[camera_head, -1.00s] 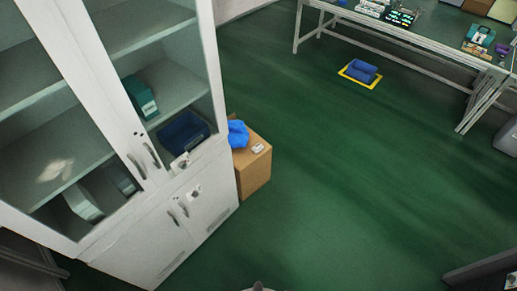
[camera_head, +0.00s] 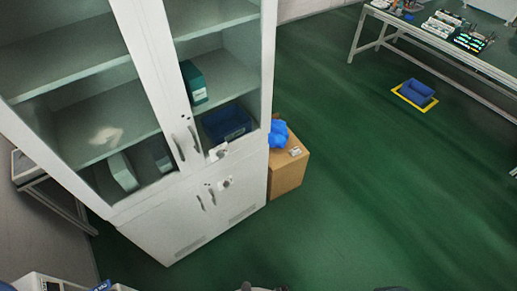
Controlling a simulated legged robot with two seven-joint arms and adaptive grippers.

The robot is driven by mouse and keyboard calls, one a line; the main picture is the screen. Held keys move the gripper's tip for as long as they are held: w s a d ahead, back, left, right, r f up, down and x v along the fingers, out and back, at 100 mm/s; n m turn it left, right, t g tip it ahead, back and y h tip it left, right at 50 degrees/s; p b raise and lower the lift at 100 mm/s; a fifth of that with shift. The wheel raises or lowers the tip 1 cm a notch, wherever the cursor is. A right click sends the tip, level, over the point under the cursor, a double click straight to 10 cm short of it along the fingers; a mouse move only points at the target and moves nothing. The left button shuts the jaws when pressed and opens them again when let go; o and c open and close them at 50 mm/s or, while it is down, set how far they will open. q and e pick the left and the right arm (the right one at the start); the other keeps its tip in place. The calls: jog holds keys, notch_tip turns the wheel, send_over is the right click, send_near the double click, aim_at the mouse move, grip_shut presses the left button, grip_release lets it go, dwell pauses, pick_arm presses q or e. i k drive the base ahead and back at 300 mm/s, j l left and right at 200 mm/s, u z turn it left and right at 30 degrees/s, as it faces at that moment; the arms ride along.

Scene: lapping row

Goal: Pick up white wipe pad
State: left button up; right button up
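I cannot make out a white wipe pad for certain. A small white item (camera_head: 295,152) lies on top of a brown cardboard box (camera_head: 288,178), beside a crumpled blue thing (camera_head: 278,134); it is too small to tell what it is. Neither of my grippers can be made out.
A white glass-door cabinet (camera_head: 196,222) stands at left, with a teal box (camera_head: 194,84) and blue bin (camera_head: 226,122) inside. A workbench (camera_head: 450,55) is at upper right. A blue bin (camera_head: 418,91) sits in a yellow floor square. Green floor (camera_head: 380,190) is clear between.

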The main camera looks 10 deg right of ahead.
aim_at(295, 151)
jog(key=i+l+u, duration=0.1)
jog(key=l+u, duration=1.65)
